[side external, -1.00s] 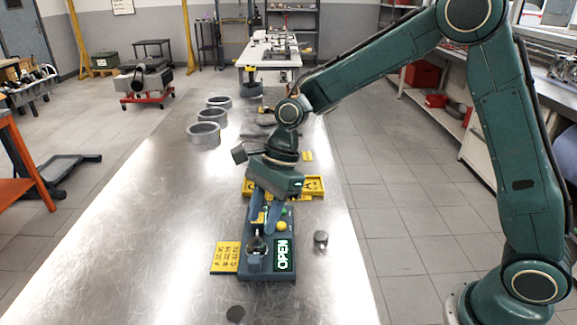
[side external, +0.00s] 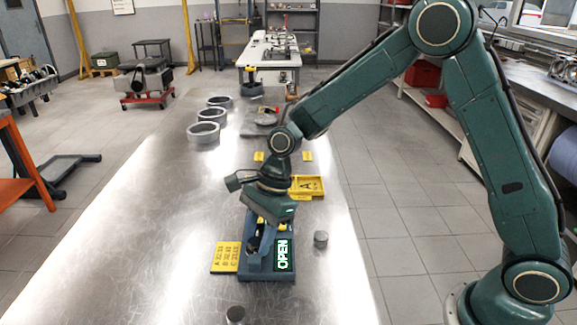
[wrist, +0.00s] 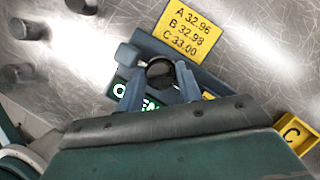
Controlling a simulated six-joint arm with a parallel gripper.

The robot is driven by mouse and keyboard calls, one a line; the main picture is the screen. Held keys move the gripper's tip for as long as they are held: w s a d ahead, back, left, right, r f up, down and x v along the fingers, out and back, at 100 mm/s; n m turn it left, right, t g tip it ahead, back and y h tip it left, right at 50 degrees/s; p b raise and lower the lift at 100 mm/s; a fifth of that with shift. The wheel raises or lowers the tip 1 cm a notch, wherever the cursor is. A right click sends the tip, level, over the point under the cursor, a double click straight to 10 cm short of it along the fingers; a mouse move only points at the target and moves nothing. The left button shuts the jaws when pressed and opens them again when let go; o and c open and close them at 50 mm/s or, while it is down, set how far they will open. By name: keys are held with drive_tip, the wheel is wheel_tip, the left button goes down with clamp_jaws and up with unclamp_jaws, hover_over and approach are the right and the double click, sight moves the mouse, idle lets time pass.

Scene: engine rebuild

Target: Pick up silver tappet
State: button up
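A dark, round-topped tappet (wrist: 160,72) sits in the blue-grey gauge fixture, whose green display (side external: 283,254) reads OPEN. In the wrist view my gripper (wrist: 161,82) has its two fingers apart, one on either side of this tappet; I cannot tell whether they touch it. In the side view my gripper (side external: 257,244) is low over the fixture and hides most of its middle. A silver-grey tappet (side external: 320,239) stands upright on the table right of the fixture. Another short cylinder (side external: 236,314) stands at the table's near edge.
A yellow card (side external: 226,257) with A, B, C values lies left of the fixture. A yellow lettered tray (side external: 308,186) is behind it. Several grey rings (side external: 203,133) stand farther back. The table's left side is bare.

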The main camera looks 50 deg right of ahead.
sight(258, 240)
drive_tip(key=c, duration=0.6)
drive_tip(key=shift+r, duration=0.1)
wheel_tip(258, 240, up, 20)
idle(0.7)
idle(0.4)
